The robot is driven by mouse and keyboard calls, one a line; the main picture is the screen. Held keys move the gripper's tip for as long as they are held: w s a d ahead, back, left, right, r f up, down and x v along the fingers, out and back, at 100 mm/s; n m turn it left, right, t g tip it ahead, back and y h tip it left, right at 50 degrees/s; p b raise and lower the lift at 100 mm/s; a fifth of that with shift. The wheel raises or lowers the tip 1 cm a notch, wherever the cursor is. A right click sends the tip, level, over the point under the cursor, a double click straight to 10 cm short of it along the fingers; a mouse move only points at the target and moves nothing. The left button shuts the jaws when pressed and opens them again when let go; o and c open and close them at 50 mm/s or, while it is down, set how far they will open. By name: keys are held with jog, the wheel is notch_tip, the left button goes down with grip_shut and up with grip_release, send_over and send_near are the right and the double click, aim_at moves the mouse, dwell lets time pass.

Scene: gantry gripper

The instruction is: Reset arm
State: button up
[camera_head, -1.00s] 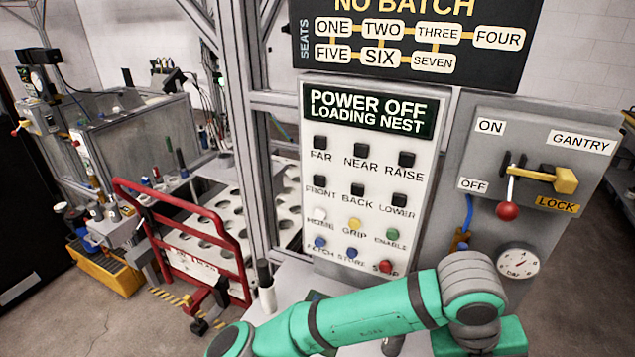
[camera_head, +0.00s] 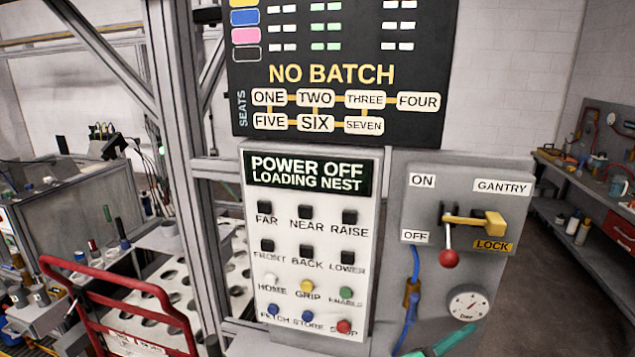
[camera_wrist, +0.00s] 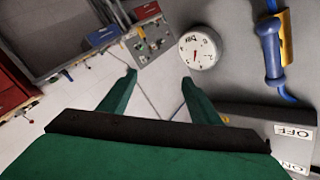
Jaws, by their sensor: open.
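My gripper (camera_wrist: 160,82) shows in the wrist view with its two green fingers spread apart and nothing between them. Beyond the fingertips are the floor and a dial gauge (camera_wrist: 200,48).
The push-button panel (camera_head: 378,165) reads "POWER OFF LOADING NEST". Right of it is the gantry switch box (camera_head: 425,205), its red-knobbed lever (camera_head: 449,258) pointing down near OFF. A red cart frame (camera_head: 120,283) stands at left. A workbench (camera_head: 575,172) stands at far right, with open floor before it.

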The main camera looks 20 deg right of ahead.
jog(key=w+a+f+n+t+y, duration=0.2)
jog(key=a+f+n+t+y, duration=0.85)
jog(key=a+f+n, duration=0.8)
jog(key=s+a+f+n+y, duration=0.2)
jog(key=s+a+f+y, duration=0.1)
jog(key=s+a, duration=0.8)
jog(key=s+a+f+n+y, duration=0.2)
jog(key=s+a+f+y, duration=0.1)
jog(key=s+a, duration=0.8)
jog(key=shift+s+y, duration=0.35)
jog(key=shift+f+t, duration=0.1)
jog(key=shift+t, duration=0.15)
